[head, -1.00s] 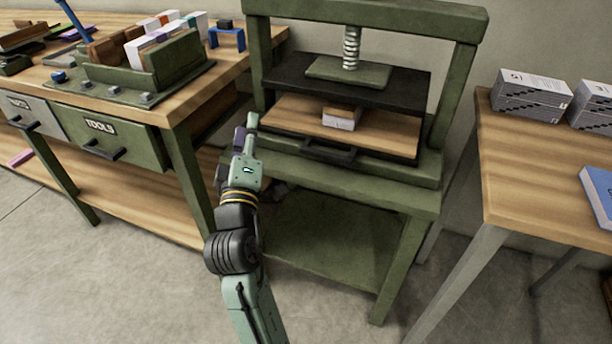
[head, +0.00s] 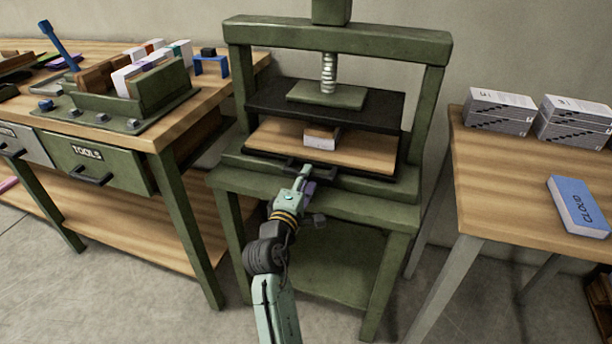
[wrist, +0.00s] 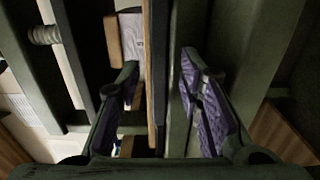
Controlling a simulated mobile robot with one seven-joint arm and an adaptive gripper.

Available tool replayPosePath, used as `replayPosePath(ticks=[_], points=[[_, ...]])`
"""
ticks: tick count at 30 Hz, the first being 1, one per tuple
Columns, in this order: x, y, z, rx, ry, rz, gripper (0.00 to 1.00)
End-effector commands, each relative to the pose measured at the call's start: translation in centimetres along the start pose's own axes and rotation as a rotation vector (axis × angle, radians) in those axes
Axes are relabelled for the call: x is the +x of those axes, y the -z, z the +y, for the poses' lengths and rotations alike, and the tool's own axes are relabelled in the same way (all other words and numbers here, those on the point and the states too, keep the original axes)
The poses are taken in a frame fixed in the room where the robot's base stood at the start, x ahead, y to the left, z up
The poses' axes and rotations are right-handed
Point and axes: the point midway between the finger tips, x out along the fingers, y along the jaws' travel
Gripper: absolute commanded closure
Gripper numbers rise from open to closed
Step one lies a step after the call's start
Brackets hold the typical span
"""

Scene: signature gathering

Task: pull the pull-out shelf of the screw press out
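The green screw press (head: 232,100) stands ahead on its own green stand. Its pull-out shelf (head: 365,155), a light wooden board with a dark front edge, lies under the black pressing plate (head: 385,115). A small book block (head: 322,140) rests on the shelf. The shelf's black handle (head: 328,170) is on its front edge, partly hidden by my gripper. My gripper (head: 306,172) is at the handle, in front of the shelf. In the wrist view my gripper (wrist: 160,82) has its purple-padded fingers apart, with the shelf edge (wrist: 149,50) between them. I cannot tell whether they touch the handle.
A workbench (head: 225,85) with a TOOLS drawer (head: 100,165) stands at the left. A wooden table (head: 490,185) with grey boxes (head: 498,110) and a blue book (head: 578,205) is at the right. The floor in front of the press is clear.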

Motion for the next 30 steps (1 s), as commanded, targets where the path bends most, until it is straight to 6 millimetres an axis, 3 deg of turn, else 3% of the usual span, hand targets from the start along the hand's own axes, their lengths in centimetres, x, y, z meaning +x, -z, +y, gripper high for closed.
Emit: replayPosePath(ticks=[12,27,30], points=[[0.85,0.04,0.01,0.002,-0.001,0.002,0.67],[0.82,0.05,0.01,0.002,-0.001,0.002,1.00],[0.82,0.05,0.01,0.002,-0.001,0.002,1.00]])
